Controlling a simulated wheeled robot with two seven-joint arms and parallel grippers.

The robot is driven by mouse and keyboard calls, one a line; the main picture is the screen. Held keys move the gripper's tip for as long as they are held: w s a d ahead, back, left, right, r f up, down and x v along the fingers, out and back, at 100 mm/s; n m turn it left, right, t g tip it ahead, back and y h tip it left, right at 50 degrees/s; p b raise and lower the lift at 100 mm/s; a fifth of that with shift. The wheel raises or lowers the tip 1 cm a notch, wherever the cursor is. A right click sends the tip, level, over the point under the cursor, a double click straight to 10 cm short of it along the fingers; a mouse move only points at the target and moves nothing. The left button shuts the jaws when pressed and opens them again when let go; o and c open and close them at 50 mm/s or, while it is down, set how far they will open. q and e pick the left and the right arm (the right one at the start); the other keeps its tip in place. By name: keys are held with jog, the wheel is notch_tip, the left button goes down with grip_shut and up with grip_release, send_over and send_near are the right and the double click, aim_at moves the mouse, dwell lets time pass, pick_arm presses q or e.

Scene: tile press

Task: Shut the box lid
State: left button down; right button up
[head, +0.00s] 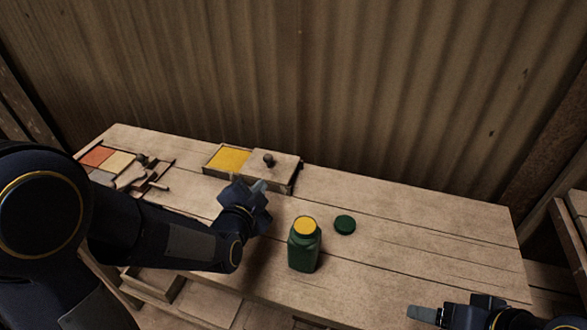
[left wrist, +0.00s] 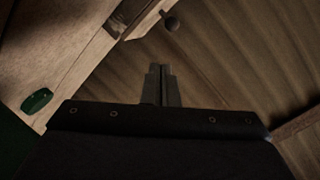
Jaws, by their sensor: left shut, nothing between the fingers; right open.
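The wooden box (head: 214,172) sits at the back of the bench, with yellow contents showing in its left part. Its flat lid (head: 284,168) covers the right part and carries a dark round knob (head: 268,158). My left gripper (head: 260,186) is shut and empty, just in front of the box, near the lid's front side. In the left wrist view its closed fingers (left wrist: 160,72) point towards the knob (left wrist: 170,23) and lid (left wrist: 141,20), and look apart from the knob. My right gripper (head: 412,313) is open at the bench's front right, away from the box.
A green jar (head: 304,250) with a yellow top stands in front of the box, with a dark green cap (head: 345,224) beside it. A sectioned tray (head: 98,157) with coloured tiles and tools lies at the left. The bench's right side is clear.

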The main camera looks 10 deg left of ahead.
pick_arm(q)
jog(key=w+d+m+t, duration=0.1)
jog(key=d+m, duration=0.1)
jog(key=d, duration=0.1)
send_over(273, 176)
jog(key=s+d, duration=0.2)
jog(key=d, duration=0.1)
jog(key=shift+w+d+f+m+t, duration=0.15)
jog(key=shift+f+m+t, duration=0.1)
jog(key=shift+m+t, duration=0.15)
jog(key=shift+w+a+f, duration=0.4)
jog(key=shift+w+a, duration=0.05)
jog(key=shift+a, duration=0.2)
jog(key=shift+w+a+f, duration=0.35)
jog(key=shift+w+a, duration=0.05)
jog(key=shift+a, duration=0.2)
jog(key=shift+w+a+f, duration=0.1)
jog(key=shift+a+f, duration=0.15)
jog(key=shift+a, duration=0.15)
pick_arm(e)
jog(key=shift+s+d, duration=0.15)
jog(key=shift+d, duration=0.2)
jog(key=shift+f, duration=0.1)
